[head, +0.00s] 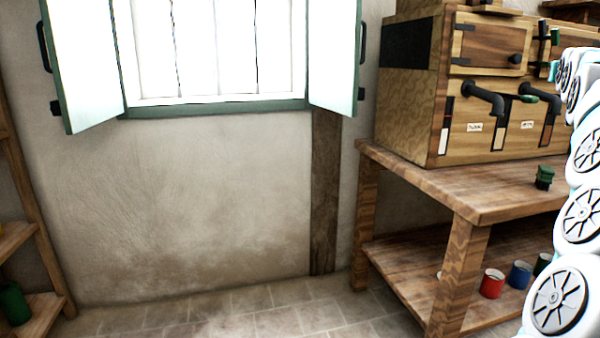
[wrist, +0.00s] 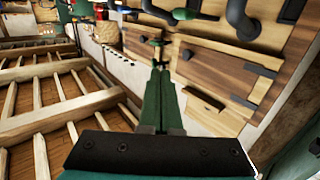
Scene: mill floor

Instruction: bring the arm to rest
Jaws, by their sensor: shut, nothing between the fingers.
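My gripper (wrist: 160,72) shows in the wrist view as two long green fingers lying side by side, shut with nothing between them. It points along the front of a wooden cabinet with black handles (wrist: 240,18), and the wrist view is tilted. I cannot tell the exact gap between the fingers and the cabinet. In the head view my white arm stands along the right edge, in front of the table and cabinet.
The wooden cabinet (head: 485,95) stands on a wooden table (head: 430,185). A small dark green object (head: 544,177) is on the tabletop. A red cup (head: 492,283) and a blue cup (head: 519,274) stand on the lower shelf. Open floor (head: 240,315) lies below the shuttered window (head: 215,50).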

